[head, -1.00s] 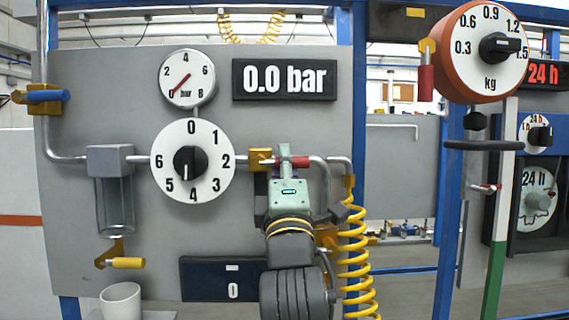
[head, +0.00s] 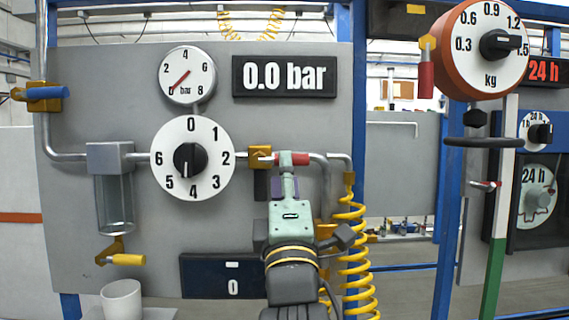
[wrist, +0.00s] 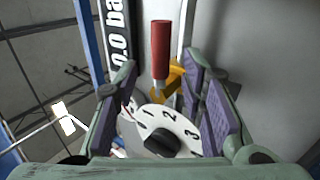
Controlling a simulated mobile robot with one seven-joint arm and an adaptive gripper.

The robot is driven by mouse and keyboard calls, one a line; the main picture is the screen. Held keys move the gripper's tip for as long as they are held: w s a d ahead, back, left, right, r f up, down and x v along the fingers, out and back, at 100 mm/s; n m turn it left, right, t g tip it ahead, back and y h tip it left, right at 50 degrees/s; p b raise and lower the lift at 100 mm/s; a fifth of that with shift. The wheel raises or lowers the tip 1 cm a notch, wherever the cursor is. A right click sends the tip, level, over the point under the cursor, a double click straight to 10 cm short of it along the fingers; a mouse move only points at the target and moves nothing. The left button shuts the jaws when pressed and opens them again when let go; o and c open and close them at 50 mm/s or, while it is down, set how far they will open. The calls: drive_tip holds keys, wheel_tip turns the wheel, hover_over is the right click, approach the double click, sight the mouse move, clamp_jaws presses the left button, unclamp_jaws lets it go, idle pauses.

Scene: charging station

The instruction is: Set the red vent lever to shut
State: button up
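The red lever (head: 293,158) sits on a yellow valve (head: 259,157) in the pipe right of the big white dial; its handle lies level, pointing right along the pipe. In the wrist view the red lever (wrist: 160,48) stands between my fingers, with the yellow valve (wrist: 176,80) below it. My gripper (head: 288,176) is just below and in front of the lever in the head view. Its two padded fingers are spread apart in the wrist view (wrist: 162,72), with gaps on both sides of the lever. Nothing is held.
The white dial (head: 192,185) is close left of my gripper. A yellow coiled hose (head: 354,250) hangs close on the right. The display (head: 284,79) above reads 0.0 bar. Another red handle (head: 426,80) hangs beside the orange kg dial. A white cup (head: 122,300) stands at lower left.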

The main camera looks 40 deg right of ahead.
drive_tip(key=v, duration=0.3)
idle(0.5)
